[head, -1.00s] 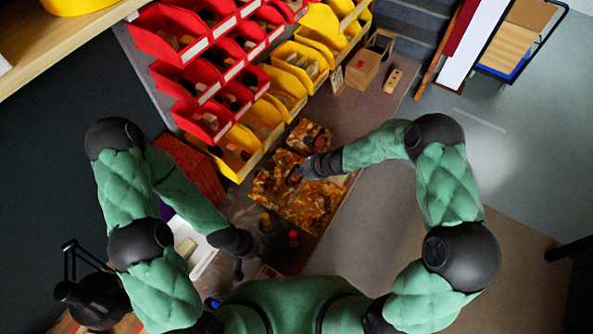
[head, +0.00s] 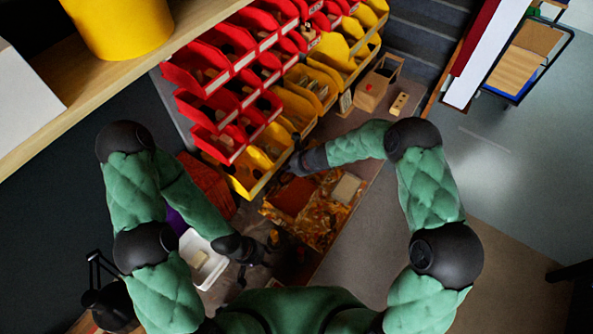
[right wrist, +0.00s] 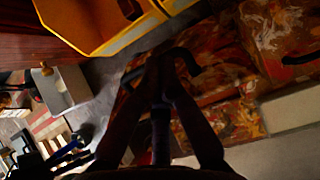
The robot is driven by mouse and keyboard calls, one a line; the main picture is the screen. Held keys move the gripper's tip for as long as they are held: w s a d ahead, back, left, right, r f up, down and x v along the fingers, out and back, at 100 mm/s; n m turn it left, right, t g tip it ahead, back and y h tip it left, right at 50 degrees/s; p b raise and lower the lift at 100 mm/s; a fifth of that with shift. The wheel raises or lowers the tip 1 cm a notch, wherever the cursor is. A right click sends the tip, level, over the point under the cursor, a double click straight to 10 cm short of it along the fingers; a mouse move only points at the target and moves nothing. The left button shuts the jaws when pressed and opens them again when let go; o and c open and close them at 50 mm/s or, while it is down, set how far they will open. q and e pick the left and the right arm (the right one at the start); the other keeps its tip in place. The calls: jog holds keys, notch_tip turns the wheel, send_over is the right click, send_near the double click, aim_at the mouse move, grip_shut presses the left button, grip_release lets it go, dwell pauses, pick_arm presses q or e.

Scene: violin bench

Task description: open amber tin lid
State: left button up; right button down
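The amber-patterned tin (head: 325,222) lies on the bench in the middle of the head view. A plain brown rectangle (head: 292,196) and a pale grey rectangle (head: 346,188) show within its patterned area; I cannot tell whether these are open compartments. My right gripper (head: 297,166) is at its far left edge. In the right wrist view the fingers (right wrist: 160,65) come together on a dark arched handle (right wrist: 190,62), with amber-patterned surfaces (right wrist: 225,75) below and beside it. Another dark handle (right wrist: 300,58) shows at right. My left gripper (head: 253,269) appears open and empty at the near left.
Red bins (head: 210,70) and yellow bins (head: 250,170) stand along the back left. A white tray (head: 190,240) is by my left forearm. A wooden caddy (head: 372,95) stands at the back. The bench right of the tin is clear.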

jog(key=shift+w+a+r, duration=0.3)
jog(key=shift+w+a, duration=0.05)
jog(key=shift+a, duration=0.2)
jog(key=shift+w+a+p, duration=0.4)
jog(key=shift+a, duration=0.1)
jog(key=v, duration=1.2)
